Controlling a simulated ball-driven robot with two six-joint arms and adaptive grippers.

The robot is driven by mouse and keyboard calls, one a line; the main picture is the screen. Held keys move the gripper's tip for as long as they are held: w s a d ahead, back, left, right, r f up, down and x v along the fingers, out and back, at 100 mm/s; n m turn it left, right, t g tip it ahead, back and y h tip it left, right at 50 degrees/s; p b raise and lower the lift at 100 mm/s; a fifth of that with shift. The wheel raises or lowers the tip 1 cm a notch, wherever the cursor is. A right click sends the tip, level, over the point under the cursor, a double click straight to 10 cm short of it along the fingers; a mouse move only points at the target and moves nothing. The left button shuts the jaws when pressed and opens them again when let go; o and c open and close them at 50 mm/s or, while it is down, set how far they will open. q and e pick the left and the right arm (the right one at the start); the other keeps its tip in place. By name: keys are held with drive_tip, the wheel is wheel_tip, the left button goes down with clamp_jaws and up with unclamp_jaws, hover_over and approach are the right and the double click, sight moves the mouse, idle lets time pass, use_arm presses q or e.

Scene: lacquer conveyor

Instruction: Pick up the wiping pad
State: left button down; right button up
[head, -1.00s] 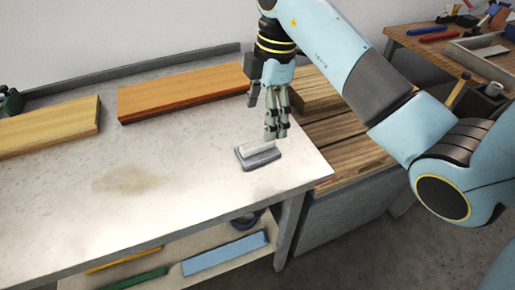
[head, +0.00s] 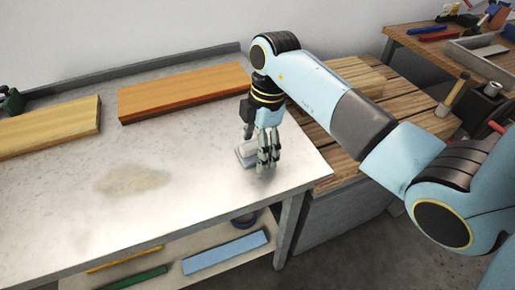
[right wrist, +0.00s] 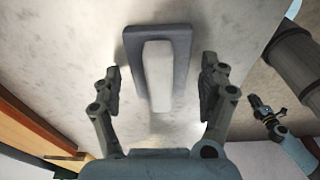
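The wiping pad (right wrist: 183,65) is a dark grey slab with a pale raised grip (right wrist: 158,78) along its middle. It lies flat near the right end of the pale worktop. In the head view the pad (head: 243,155) is partly hidden behind my right gripper (head: 264,163). In the right wrist view my right gripper (right wrist: 160,82) is open, with one finger on each side of the pad's near part and a gap to both sides. Nothing is held. I do not make out my left gripper.
An orange board (head: 180,92) and a yellowish board (head: 45,128) lie at the back of the worktop (head: 200,200). A brown stain (head: 132,180) marks its middle. A slatted wooden surface (head: 345,140) adjoins the right end. A shelf below holds a blue bar (head: 225,251).

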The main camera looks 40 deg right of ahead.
drive_tip(key=c, duration=1)
drive_tip(key=shift+r, duration=0.1)
drive_tip(key=shift+r, duration=0.3)
drive_tip(key=r, duration=0.3)
drive_tip(key=shift+s+d+r, duration=0.2)
drive_tip(key=shift+s+r, duration=0.1)
drive_tip(key=shift+r, duration=0.05)
drive_tip(key=s+d+r, duration=0.1)
drive_tip(key=s+r, duration=0.1)
drive_tip(key=s, duration=0.1)
drive_tip(key=s+d+r, duration=0.1)
drive_tip(key=s+r, duration=0.1)
drive_tip(key=s, duration=0.2)
drive_tip(key=s+d+r, duration=0.1)
drive_tip(key=s+r, duration=0.1)
drive_tip(key=s, duration=0.1)
drive_tip(key=shift+s+d+r, duration=0.2)
drive_tip(key=shift+d+r, duration=0.05)
